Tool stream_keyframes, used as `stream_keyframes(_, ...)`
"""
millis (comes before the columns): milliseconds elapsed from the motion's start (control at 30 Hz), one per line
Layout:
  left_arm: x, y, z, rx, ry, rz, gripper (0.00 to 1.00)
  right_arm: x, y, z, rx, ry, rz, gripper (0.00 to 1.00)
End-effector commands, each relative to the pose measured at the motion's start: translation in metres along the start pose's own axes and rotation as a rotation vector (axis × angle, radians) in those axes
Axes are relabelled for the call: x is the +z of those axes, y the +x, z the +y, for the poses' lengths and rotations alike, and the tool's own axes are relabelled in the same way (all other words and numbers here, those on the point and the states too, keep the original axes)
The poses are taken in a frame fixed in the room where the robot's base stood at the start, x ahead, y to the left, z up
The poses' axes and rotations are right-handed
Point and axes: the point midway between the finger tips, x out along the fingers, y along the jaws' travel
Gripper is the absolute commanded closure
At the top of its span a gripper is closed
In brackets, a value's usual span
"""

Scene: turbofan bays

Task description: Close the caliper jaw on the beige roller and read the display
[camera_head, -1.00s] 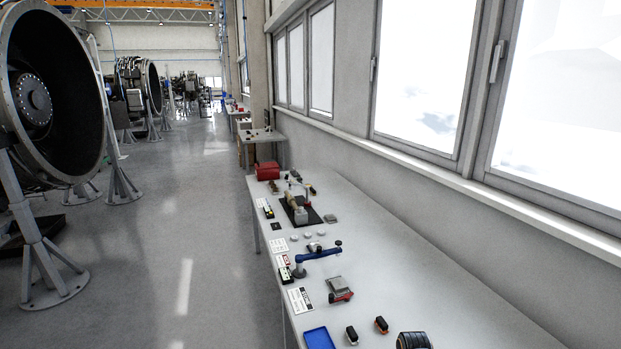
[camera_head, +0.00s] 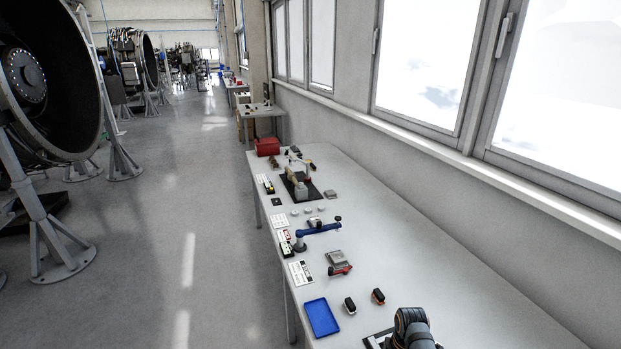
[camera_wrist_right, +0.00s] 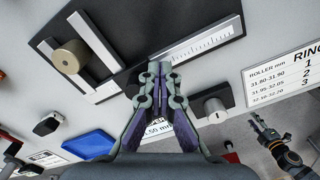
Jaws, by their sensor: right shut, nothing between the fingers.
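The beige roller (camera_wrist_right: 70,57) stands between two pale bars of the caliper (camera_wrist_right: 92,42) in the right wrist view. I cannot tell whether the sloping bar touches the roller. A ruled scale (camera_wrist_right: 200,47) lies to the right on the caliper's dark base. My right gripper (camera_wrist_right: 155,70) is shut and empty, its tips over the base between the bars and the scale. A panel reading "50 mm" (camera_wrist_right: 158,129) is partly hidden behind its fingers. In the head view, my right wrist (camera_head: 411,325) covers most of the caliper. My left gripper (camera_wrist_right: 258,122) seems to show small at the right; its jaws are unclear.
A grey knob (camera_wrist_right: 215,108) sits beside the panel. A roller and ring chart (camera_wrist_right: 285,80) lies right of it. The blue tray (camera_head: 321,318) and two small dark blocks lie beyond the arm. A blue-armed stand (camera_head: 318,229) is farther along. The bench's window side is clear.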

Motion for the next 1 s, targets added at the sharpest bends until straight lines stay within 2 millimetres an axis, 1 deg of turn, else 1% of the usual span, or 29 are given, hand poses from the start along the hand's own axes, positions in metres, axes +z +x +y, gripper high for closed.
stream_keyframes(100, -0.001, -0.013, -0.001, 0.000, 0.000, 0.000, 0.60, 0.000, -0.014, 0.000, 0.000, 0.000, -0.001, 1.00)
stream_keyframes(233, -0.002, -0.023, -0.002, 0.000, 0.000, 0.000, 0.60, 0.000, -0.027, 0.000, 0.001, 0.000, -0.001, 1.00)
stream_keyframes(300, -0.002, -0.018, -0.001, 0.000, 0.000, 0.000, 0.60, 0.000, -0.029, 0.001, 0.002, 0.000, -0.001, 1.00)
stream_keyframes(700, -0.002, -0.018, -0.001, 0.000, 0.000, 0.000, 0.60, 0.000, -0.065, 0.001, 0.003, 0.000, -0.001, 1.00)
stream_keyframes(800, -0.002, -0.018, -0.001, 0.000, 0.000, 0.000, 0.60, 0.000, -0.069, 0.001, 0.002, 0.000, -0.001, 1.00)
stream_keyframes(1000, -0.002, -0.018, -0.001, 0.000, 0.000, 0.000, 0.60, 0.000, -0.069, 0.001, 0.002, 0.000, -0.001, 1.00)
